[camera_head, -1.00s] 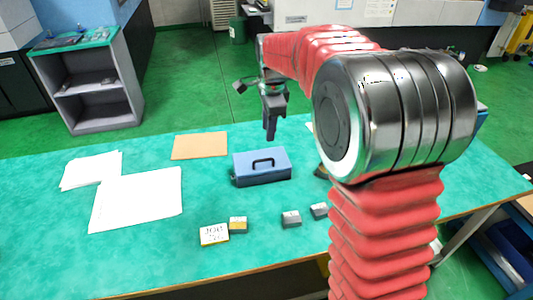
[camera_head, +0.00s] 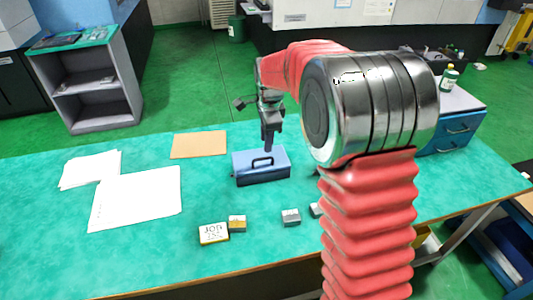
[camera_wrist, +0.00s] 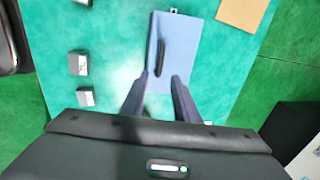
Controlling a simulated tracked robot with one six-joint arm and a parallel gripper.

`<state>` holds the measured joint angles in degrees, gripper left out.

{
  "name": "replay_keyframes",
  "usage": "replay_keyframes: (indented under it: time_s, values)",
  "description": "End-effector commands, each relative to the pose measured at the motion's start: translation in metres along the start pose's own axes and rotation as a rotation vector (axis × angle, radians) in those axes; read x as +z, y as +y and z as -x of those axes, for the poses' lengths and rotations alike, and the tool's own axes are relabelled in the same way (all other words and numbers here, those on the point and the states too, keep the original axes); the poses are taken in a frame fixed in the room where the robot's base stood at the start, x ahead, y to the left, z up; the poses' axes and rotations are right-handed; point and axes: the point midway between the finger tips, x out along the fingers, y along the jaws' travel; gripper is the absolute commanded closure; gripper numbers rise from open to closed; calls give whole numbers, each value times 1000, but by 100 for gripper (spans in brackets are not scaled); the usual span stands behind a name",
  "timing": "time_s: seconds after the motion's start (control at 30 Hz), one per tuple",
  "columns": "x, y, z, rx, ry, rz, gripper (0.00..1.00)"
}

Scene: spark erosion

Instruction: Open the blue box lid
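The blue box (camera_head: 262,172) stands on the green table with its lid (camera_head: 250,158) down and a black handle (camera_head: 263,162) on top. My gripper (camera_head: 269,146) points down just above the far side of the box, close to the handle. In the wrist view the blue lid (camera_wrist: 184,30) lies beyond my fingertips, and the handle (camera_wrist: 161,58) lies between and ahead of them. My gripper (camera_wrist: 162,80) is open there, with a gap between its fingers and nothing held. I cannot tell whether a fingertip touches the lid.
Several small blocks (camera_head: 291,217) and a written card (camera_head: 214,233) lie in front of the box. White papers (camera_head: 136,198) and a brown sheet (camera_head: 199,144) lie to the left. A blue drawer unit (camera_head: 455,132) with a bottle (camera_head: 449,77) stands at right.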

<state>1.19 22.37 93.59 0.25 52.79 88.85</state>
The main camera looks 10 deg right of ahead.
Motion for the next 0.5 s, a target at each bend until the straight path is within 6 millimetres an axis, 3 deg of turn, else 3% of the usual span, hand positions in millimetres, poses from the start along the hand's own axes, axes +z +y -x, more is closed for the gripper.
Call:
replay_keyframes:
  time_s: [0.3, 0.5]
  values:
    - [0, 1, -50, 3, 0, 0, 72]
    - [0, 0, -71, 1, 0, 0, 72]
